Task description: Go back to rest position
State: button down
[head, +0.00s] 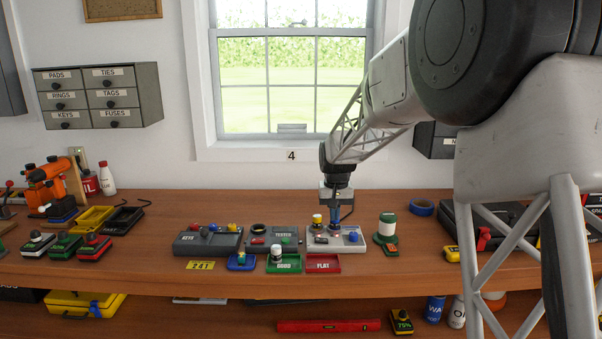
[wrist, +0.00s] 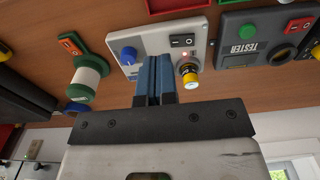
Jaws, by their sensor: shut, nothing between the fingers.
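My gripper (head: 336,217) is shut and empty. In the head view it points down over the light grey switch panel (head: 350,243) on the workbench (head: 420,272). In the wrist view the shut blue fingers (wrist: 155,80) reach over the edge of the panel (wrist: 153,42). I cannot tell whether the fingertips touch the panel.
The grey tester (head: 273,238) and keys box (head: 208,240) stand left of the panel. A green-and-white spool (head: 387,228) stands right of it. Green (head: 284,268) and red (head: 323,268) trays lie in front. The window (head: 290,75) is behind.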

jog(key=s+d+r, duration=0.2)
jog(key=s+r, duration=0.1)
jog(key=s, duration=0.5)
jog(key=s+d+r+t, duration=0.1)
jog(key=s+r, duration=0.2)
jog(key=s, duration=0.5)
jog(key=s+d+r, duration=0.2)
jog(key=s, duration=0.6)
jog(key=s+d+f, duration=0.1)
jog(key=s+f, duration=0.1)
jog(key=s, duration=1.1)
jog(key=s+d+f+t, duration=0.1)
jog(key=s+d+f, duration=0.1)
jog(key=s, duration=1)
jog(key=shift+s, duration=0.35)
jog(key=shift+d, duration=0.1)
